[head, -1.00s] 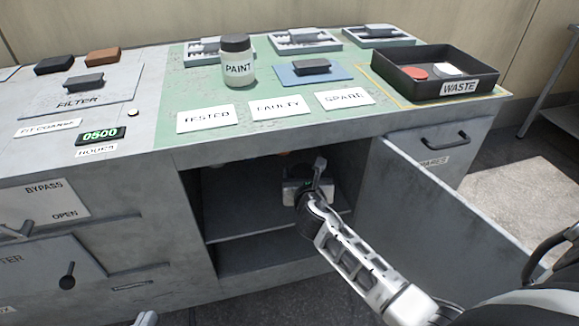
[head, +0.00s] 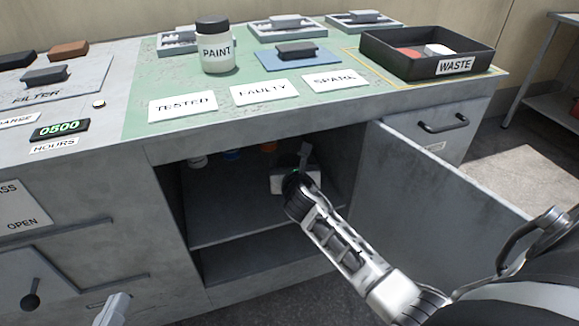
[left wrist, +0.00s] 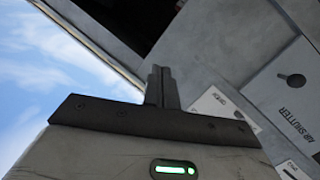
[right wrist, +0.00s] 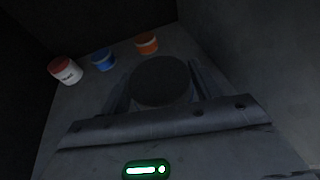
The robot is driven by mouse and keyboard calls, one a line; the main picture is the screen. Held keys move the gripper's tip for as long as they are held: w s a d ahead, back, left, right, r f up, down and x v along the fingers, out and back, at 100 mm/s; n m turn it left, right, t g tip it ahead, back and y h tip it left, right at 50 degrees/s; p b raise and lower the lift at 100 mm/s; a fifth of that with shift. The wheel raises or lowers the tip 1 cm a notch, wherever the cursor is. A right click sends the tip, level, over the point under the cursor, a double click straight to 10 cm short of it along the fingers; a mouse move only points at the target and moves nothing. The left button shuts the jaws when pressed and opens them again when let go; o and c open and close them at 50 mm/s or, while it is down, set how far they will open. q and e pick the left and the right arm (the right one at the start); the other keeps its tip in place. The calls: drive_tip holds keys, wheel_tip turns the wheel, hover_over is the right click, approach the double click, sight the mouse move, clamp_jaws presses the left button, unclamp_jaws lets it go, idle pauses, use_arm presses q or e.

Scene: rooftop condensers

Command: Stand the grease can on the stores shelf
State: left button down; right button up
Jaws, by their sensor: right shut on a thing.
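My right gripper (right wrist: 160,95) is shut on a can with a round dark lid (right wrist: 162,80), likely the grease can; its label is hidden. In the head view, my right gripper (head: 292,181) is inside the open cupboard, and the can is hidden there. The stores shelf (head: 222,222) is the grey board inside this cupboard. In the right wrist view, the held can is over the shelf; whether it touches is unclear. My left gripper (left wrist: 162,87) is empty, its fingers together, outside the bench front; it also shows low in the head view (head: 115,308).
A red-lidded white can (right wrist: 65,70), a blue can (right wrist: 103,59) and an orange can (right wrist: 146,44) stand at the back of the shelf. The open door (head: 440,190) is right of my arm. A paint jar (head: 215,50) and waste tray (head: 400,68) stand on the bench.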

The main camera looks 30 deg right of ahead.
drive_tip(key=o, duration=1.3)
drive_tip(key=shift+f, duration=0.1)
drive_tip(key=shift+r, duration=0.25)
drive_tip(key=p+v, duration=0.1)
drive_tip(key=v, duration=0.1)
drive_tip(key=shift+s+a+r+p, duration=0.1)
drive_tip(key=shift+s+a+p, duration=0.05)
drive_tip(key=shift+s+p, duration=0.15)
use_arm(q)
drive_tip(key=p, duration=0.1)
drive_tip(key=a+f+m+g+y+p, duration=0.1)
drive_tip(key=p, duration=0.1)
drive_tip(key=shift+s+a+f+m+y, duration=0.2)
drive_tip(key=shift+m+y, duration=0.1)
use_arm(e)
drive_tip(key=v, duration=0.9)
drive_tip(key=shift+s, duration=0.15)
